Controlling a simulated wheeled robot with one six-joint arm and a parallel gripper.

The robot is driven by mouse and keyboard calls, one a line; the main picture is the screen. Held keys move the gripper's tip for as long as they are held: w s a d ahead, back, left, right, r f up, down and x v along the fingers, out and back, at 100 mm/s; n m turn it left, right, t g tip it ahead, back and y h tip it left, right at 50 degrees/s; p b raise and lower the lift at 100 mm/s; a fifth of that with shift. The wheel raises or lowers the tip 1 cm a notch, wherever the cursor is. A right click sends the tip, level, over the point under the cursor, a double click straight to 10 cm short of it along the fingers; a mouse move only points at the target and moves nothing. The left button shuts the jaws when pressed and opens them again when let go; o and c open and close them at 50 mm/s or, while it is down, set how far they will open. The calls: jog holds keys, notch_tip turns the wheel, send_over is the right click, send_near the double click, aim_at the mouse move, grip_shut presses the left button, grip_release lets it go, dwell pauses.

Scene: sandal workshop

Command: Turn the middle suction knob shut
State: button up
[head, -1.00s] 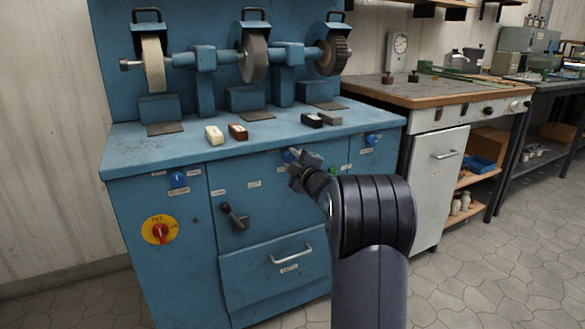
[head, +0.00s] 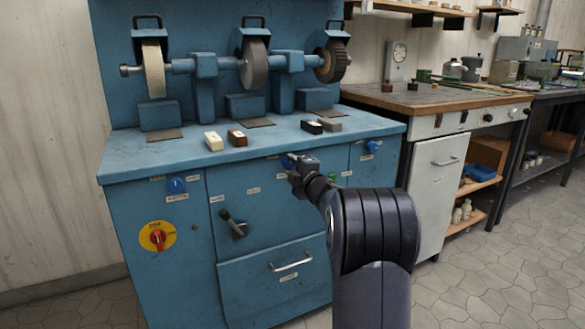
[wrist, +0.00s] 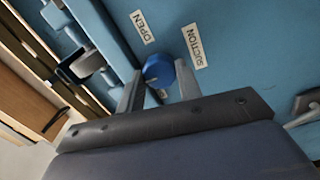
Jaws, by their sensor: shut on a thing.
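The middle suction knob (wrist: 158,71) is a round blue knob on the blue cabinet front. In the wrist view it sits between the two fingers of my gripper (wrist: 159,84), which is shut on it. Labels reading OPEN (wrist: 143,27) and SUCTION (wrist: 194,46) are beside it. Another small label shows partly between the fingers. In the head view my gripper (head: 291,165) is at the cabinet front below the bench top, and only a bit of the blue knob (head: 286,160) shows. I cannot tell the knob's pointer direction.
Similar blue knobs are at the left (head: 176,186) and right (head: 373,146). A red switch on a yellow disc (head: 157,236), a black lever (head: 232,224) and a drawer handle (head: 291,257) lie lower. Several brush blocks rest on the bench top (head: 170,150).

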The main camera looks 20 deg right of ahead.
jog(key=o, duration=1)
jog(key=s+p, duration=0.1)
jog(key=s, duration=0.9)
jog(key=shift+s+d+f+p, duration=0.2)
jog(key=shift+s+f+p, duration=0.05)
jog(key=shift+s+p, duration=0.15)
jog(key=shift+w, duration=0.15)
jog(key=w, duration=0.3)
jog(key=w+b, duration=0.1)
jog(key=w, duration=0.6)
jog(key=shift+w+a+r+b, duration=0.2)
jog(key=shift+w+r+b, duration=0.1)
jog(key=shift+b, duration=0.1)
